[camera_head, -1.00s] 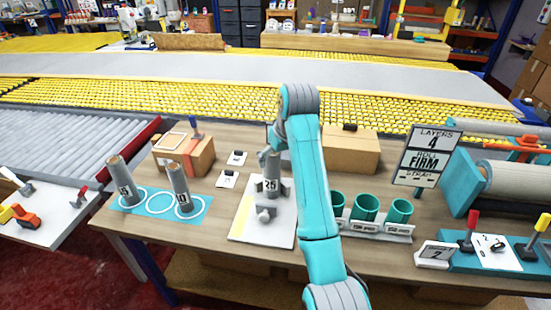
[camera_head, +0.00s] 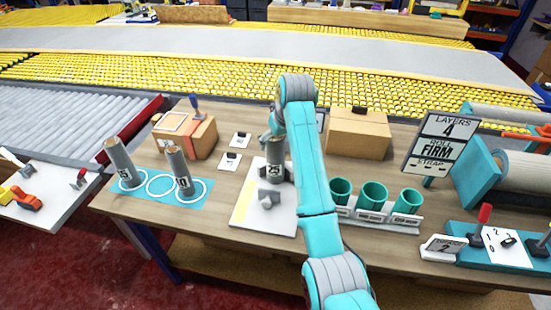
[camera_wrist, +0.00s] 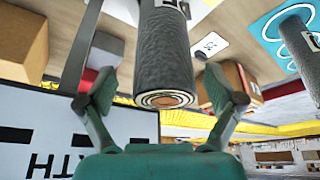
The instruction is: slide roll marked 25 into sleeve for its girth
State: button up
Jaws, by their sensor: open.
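The grey roll marked 25 (camera_head: 276,158) stands upright on the pale board at mid-table, partly hidden by my arm. In the wrist view the roll (camera_wrist: 165,55) reaches in between my fingers, its end showing spiral layers. My gripper (camera_wrist: 160,95) is open, one finger on each side of the roll, with gaps visible. In the head view it is mostly hidden behind my arm near the roll's top. Three teal sleeves (camera_head: 340,190), (camera_head: 373,194), (camera_head: 407,201) stand upright in a labelled rack right of my arm; their labels are too small to read.
Two other grey rolls (camera_head: 120,160), (camera_head: 179,168) stand on a blue mat with white rings at left. Cardboard boxes (camera_head: 185,140), (camera_head: 357,137) sit at the back. A sign (camera_head: 434,141) reads layers 4, roll firm. A switch panel (camera_head: 500,248) is at right.

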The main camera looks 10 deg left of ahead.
jog(key=shift+x, duration=1.8)
jog(key=shift+s+a+r, duration=0.1)
jog(key=shift+a, duration=0.1)
jog(key=c, duration=1.3)
